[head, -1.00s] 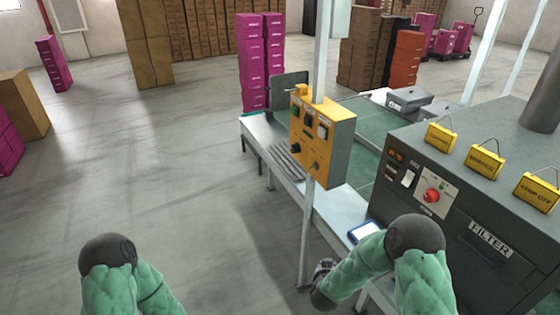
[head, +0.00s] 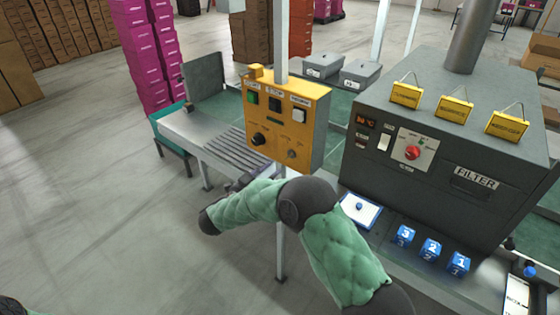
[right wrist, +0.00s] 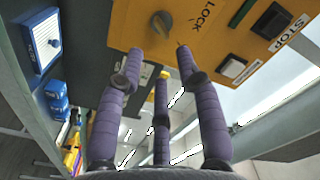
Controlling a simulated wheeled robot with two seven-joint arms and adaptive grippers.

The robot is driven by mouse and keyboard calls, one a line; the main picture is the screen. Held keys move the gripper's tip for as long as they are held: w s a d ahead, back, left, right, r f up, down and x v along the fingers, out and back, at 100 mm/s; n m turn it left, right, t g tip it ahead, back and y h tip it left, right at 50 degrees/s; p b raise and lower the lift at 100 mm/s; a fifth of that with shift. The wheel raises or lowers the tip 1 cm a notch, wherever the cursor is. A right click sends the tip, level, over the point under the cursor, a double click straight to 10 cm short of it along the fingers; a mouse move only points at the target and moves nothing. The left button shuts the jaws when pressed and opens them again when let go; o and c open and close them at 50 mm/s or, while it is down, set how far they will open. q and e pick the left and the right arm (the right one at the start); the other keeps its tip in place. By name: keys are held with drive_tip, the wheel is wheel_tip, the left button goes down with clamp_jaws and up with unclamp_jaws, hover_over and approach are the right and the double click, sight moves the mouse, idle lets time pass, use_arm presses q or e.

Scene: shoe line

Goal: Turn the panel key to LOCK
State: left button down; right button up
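The yellow panel (head: 314,126) is mounted on a pale post and carries buttons, a black knob and a grey round key switch (head: 291,154). In the right wrist view the key switch (right wrist: 160,22) sits beside the word LOCK, near the top of the picture. My right gripper (right wrist: 158,72) has its purple fingers spread with nothing between them. Its fingertips are just below the key switch in that view; I cannot tell whether any touches the panel. In the head view my right gripper (head: 238,183) is below the panel, mostly hidden by my forearm. My left gripper is out of view.
A grey filter machine (head: 440,160) with yellow tags stands right of the panel. A roller conveyor (head: 215,135) runs behind the panel. Open floor lies left.

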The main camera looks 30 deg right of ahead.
sight(292, 155)
drive_tip(key=b+x, duration=0.1)
drive_tip(key=x, duration=0.7)
drive_tip(key=shift+w+d+b, duration=0.25)
drive_tip(key=shift+d+b, duration=0.1)
clamp_jaws()
